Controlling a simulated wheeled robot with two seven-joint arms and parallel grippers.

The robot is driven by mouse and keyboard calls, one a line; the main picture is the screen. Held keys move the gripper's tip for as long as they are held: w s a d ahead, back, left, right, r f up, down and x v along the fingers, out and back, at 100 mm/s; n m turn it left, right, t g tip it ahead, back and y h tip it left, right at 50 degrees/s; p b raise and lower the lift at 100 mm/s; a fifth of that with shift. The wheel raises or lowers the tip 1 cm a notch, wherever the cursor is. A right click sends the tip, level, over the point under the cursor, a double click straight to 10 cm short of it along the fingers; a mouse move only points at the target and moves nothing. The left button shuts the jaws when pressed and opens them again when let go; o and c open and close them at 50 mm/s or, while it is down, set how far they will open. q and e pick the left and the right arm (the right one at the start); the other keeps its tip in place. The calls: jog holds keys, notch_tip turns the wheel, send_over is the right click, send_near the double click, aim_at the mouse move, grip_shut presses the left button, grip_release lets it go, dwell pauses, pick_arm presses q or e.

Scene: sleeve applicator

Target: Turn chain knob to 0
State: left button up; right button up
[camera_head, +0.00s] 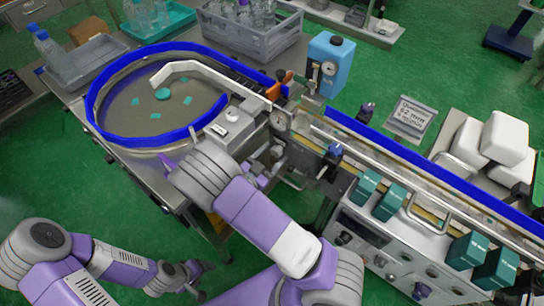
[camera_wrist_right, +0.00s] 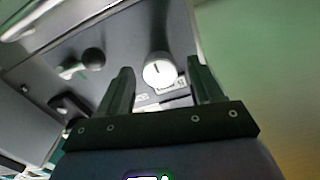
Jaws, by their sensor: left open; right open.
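In the right wrist view a round knob (camera_wrist_right: 159,72) with a pale face and a dark pointer line stands out from a grey panel. A small label plate below it is too blurred to read, so I cannot confirm that it is the chain knob. My right gripper (camera_wrist_right: 160,66) is open, with one dark finger on each side of the knob and visible gaps between. In the head view the right gripper is hidden behind my own arm. My left gripper (camera_head: 205,280) is low at the left in the head view, open and empty, over the floor.
A black knob (camera_wrist_right: 93,58) sits left on the same panel. The round turntable (camera_head: 150,100) with a blue rim is at the left. The conveyor (camera_head: 400,165) runs right, above a front control panel (camera_head: 380,250) with several knobs. A blue bottle (camera_head: 330,65) stands behind.

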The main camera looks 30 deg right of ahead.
jog(key=shift+c, duration=0.4)
jog(key=c, duration=1)
